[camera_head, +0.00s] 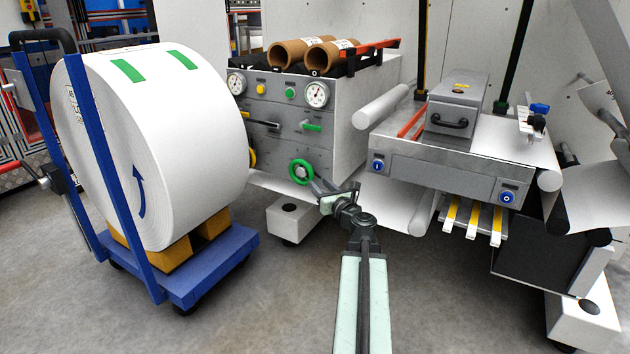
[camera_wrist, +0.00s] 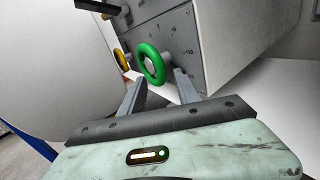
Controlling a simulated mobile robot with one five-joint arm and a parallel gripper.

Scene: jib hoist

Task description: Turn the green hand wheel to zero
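The green hand wheel (camera_head: 301,172) is on the lower front of the grey machine cabinet in the head view. In the wrist view the green hand wheel (camera_wrist: 151,64) is just beyond my fingertips, its ring seen at an angle. My gripper (camera_head: 328,188) is in front of the cabinet, close to the wheel's lower right. I cannot tell whether a finger touches the rim. No zero mark on the wheel can be made out.
A yellow wheel (camera_wrist: 121,60) is left of the green one. A green lever (camera_head: 312,128) and gauges (camera_head: 317,94) are above. A large white roll (camera_head: 150,130) on a blue cart (camera_head: 205,268) stands left. A steel unit (camera_head: 450,150) stands right. The floor between is clear.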

